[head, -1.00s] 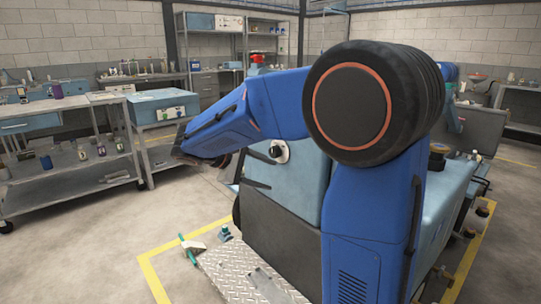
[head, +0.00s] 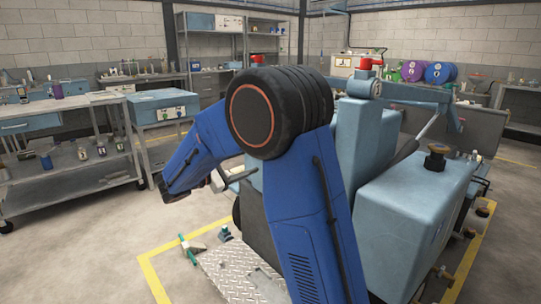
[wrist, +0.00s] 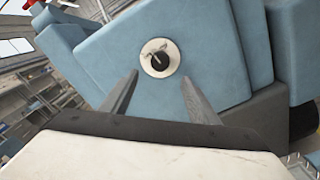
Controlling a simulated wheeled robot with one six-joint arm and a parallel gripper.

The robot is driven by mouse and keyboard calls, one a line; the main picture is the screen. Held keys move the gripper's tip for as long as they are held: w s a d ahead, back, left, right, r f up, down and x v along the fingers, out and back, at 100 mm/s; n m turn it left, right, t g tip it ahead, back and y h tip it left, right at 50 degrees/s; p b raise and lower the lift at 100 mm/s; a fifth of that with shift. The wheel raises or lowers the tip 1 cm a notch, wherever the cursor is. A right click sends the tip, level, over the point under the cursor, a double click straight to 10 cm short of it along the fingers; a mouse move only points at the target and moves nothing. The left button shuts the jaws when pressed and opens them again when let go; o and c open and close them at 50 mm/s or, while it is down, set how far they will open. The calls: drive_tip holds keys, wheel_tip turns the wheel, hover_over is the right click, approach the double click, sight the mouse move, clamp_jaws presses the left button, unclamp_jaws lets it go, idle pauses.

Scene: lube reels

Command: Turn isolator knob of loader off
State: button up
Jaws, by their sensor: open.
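The isolator knob (wrist: 157,60) is a small black knob on a round pale plate, on a light-blue panel of the loader (wrist: 215,45) in the wrist view. My gripper (wrist: 159,76) is open and empty. Its two grey fingers point at the panel, with the knob between and just beyond their tips in the picture. I cannot tell whether they touch the panel. The loader (head: 405,220) also fills the right of the head view; there my blue arm hides the knob.
A diamond-plate step (head: 235,275) lies low in front of the loader. A shelved cart (head: 75,175) with bottles and a blue bench (head: 160,105) stand to the left. Open floor lies between them, and yellow lines (head: 152,280) mark the floor around the loader.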

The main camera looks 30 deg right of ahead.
drive_tip(key=w+d, duration=0.2)
drive_tip(key=d, duration=1)
drive_tip(key=c, duration=1)
